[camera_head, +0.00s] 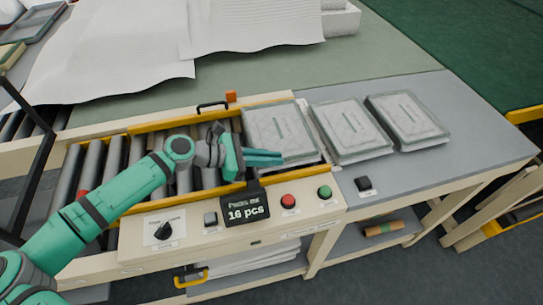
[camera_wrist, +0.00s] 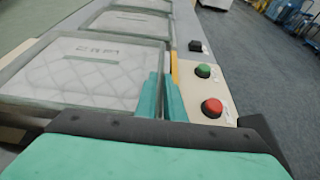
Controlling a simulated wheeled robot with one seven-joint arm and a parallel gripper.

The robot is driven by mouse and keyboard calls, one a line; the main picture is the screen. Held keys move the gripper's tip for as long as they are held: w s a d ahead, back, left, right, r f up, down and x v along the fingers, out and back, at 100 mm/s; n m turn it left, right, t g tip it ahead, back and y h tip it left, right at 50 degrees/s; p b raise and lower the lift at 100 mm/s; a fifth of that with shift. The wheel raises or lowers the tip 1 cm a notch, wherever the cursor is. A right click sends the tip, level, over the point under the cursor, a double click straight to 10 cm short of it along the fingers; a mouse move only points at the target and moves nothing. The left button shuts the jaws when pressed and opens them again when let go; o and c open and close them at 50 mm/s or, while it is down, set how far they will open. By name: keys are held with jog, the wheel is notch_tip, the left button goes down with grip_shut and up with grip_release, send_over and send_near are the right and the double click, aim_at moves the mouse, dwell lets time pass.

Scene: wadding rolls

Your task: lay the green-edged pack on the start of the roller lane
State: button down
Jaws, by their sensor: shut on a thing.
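The nearest pack (camera_head: 276,128), flat and pale with a grey-green edge, is at the right end of the roller lane (camera_head: 122,155). It also shows in the wrist view (camera_wrist: 85,75). My gripper (camera_head: 282,158) is shut on this pack's front edge, its teal fingers (camera_wrist: 160,98) close together there. The pack looks about level and covers that end of the lane. I cannot tell whether it touches the rollers. Its underside is hidden. Two similar packs, a middle one (camera_head: 346,127) and a right one (camera_head: 408,118), lie on the grey table.
Yellow rails (camera_head: 160,124) border the lane. A control panel with a display (camera_head: 246,208), a red button (camera_head: 288,201) and a green button (camera_head: 325,192) runs along the front. White wadding sheets (camera_head: 120,50) lie behind. Rollers left of my gripper are bare.

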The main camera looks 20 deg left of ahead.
jog(key=c, duration=1.9)
grip_release()
jog(key=shift+o, duration=0.2)
jog(key=shift+r, duration=0.1)
jog(key=shift+r, duration=0.3)
jog(key=v, duration=1.2)
jog(key=shift+r, duration=0.25)
